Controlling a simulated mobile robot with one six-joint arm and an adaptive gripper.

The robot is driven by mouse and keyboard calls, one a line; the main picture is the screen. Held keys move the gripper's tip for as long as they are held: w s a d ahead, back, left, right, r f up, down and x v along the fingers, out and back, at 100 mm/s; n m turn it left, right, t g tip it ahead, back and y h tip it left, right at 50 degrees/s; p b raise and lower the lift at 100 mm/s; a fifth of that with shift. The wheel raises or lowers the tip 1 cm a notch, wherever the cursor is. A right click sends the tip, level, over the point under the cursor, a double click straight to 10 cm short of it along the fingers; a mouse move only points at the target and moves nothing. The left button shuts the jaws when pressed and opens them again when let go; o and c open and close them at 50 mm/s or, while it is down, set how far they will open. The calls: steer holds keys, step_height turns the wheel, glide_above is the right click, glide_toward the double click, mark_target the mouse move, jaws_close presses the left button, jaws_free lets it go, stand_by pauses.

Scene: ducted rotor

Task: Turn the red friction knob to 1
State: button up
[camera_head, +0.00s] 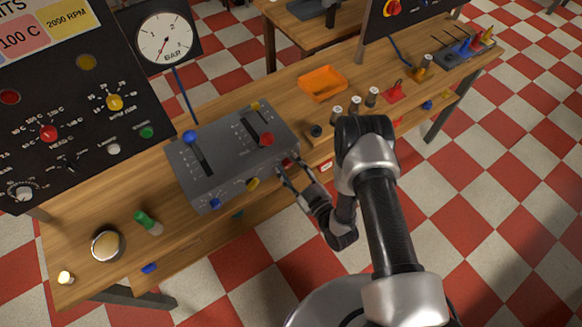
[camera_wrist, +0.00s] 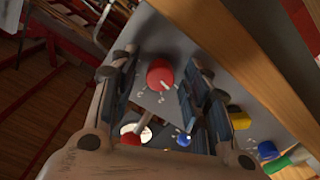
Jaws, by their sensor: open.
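The red friction knob (camera_wrist: 160,75) is on the grey control box's front face, with small white marks around it that are too small to read. Its pointer setting cannot be made out. My gripper (camera_wrist: 160,88) is open, with one finger to the left of the knob and one to the right, and visible gaps on both sides. In the head view my gripper (camera_head: 286,176) is at the right end of the box's front face. The red knob (camera_head: 287,161) shows there only as a small patch by the fingertips.
The grey control box (camera_head: 218,168) stands on the wooden bench and carries a blue-topped lever (camera_head: 191,137) and a red-topped lever (camera_head: 267,139). A yellow knob (camera_wrist: 238,118) and a blue knob (camera_wrist: 266,150) share the front face. An orange tray (camera_head: 322,83) lies behind.

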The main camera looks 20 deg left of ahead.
steer(key=v, duration=0.7)
steer(key=shift+s+d, duration=0.15)
steer(key=shift+s, duration=0.05)
stand_by(0.5)
